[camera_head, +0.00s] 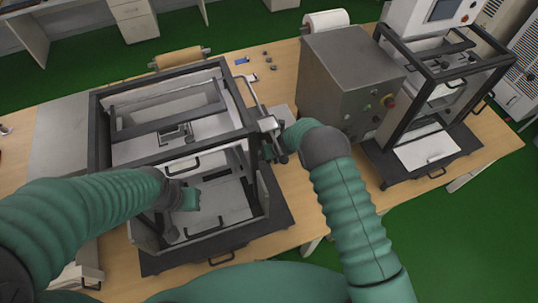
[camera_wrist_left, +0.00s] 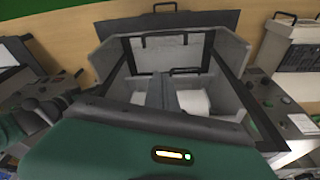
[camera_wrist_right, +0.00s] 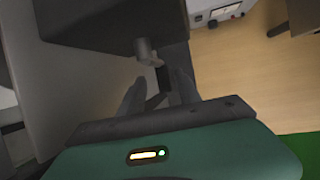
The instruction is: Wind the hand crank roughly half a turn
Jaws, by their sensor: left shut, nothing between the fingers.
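The hand crank (camera_head: 269,124) is on the right side of the dark-framed test machine (camera_head: 100,135). In the right wrist view the crank has a round metal hub (camera_wrist_right: 143,47) and a dark handle (camera_wrist_right: 162,78). My right gripper (camera_wrist_right: 158,92) is open, with one finger on each side of the handle. I cannot tell whether either finger touches it. In the head view the right gripper is mostly hidden behind my arm and the crank. My left gripper (camera_head: 170,228) is shut and empty, over the front part of the machine. Its fingertips are hard to make out.
A grey metal box (camera_head: 345,80) with buttons and a red knob stands right of the crank. A second framed machine (camera_head: 435,100) is farther right. A brown paper roll (camera_head: 178,58) and small parts (camera_head: 268,62) lie behind. Bare wooden table (camera_head: 300,205) shows below the crank.

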